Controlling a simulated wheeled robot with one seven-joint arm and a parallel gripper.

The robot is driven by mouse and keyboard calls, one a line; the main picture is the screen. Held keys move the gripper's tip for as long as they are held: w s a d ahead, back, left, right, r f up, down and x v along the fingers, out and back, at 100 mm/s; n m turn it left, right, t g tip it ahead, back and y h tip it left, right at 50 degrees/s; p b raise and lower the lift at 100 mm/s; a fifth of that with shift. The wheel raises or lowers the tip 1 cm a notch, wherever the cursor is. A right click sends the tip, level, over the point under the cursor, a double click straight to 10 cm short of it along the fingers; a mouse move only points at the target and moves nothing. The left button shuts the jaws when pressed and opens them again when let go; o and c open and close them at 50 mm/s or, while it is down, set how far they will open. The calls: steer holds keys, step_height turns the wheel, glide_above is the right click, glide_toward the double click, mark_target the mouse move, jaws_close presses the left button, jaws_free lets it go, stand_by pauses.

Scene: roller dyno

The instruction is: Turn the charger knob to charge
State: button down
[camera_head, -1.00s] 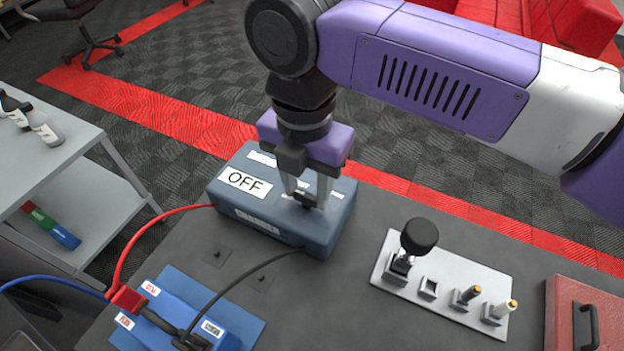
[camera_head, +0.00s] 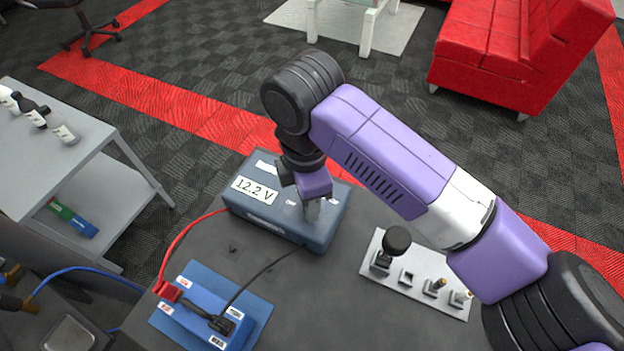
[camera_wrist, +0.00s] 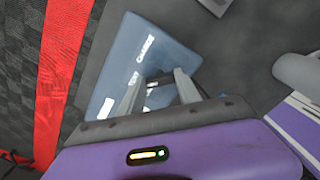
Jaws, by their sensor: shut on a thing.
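The blue-grey charger box (camera_head: 300,236) sits on the dark bench; it also fills the upper middle of the wrist view (camera_wrist: 172,48). Its display (camera_head: 255,190) reads "12.2 V". The knob itself is mostly hidden by the fingers. A blue battery (camera_head: 205,305) stands in front, with a red clamp (camera_head: 168,291) and a black clamp (camera_head: 222,325) on it.
A pale plate (camera_head: 415,285) with a black-topped lever (camera_head: 397,240) and small posts lies right of the charger, under my arm. Red and black cables run between charger and battery. A grey shelf cart (camera_head: 75,150) stands at left. Bare bench lies between battery and plate.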

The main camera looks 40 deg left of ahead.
steer(key=m+p, duration=0.4)
steer(key=p, duration=0.1)
steer(key=m+p, duration=0.2)
steer(key=m, duration=0.1)
steer(key=shift+a+r+p, duration=0.2)
steer(key=shift+r+p, duration=0.15)
steer(key=m+p, duration=0.3)
steer(key=m, duration=0.1)
steer(key=shift+p, duration=0.3)
steer(key=shift+w+f+m+p, duration=0.1)
steer(key=shift+f+m+p, duration=0.05)
steer(key=shift+m+p, duration=0.65)
steer(key=shift+m, duration=0.3)
steer(key=c, duration=0.9)
jaws_free()
steer(key=shift+w, duration=0.1)
steer(key=shift+o, duration=0.3)
steer(key=shift+f, duration=0.1)
steer(key=shift+d, duration=0.1)
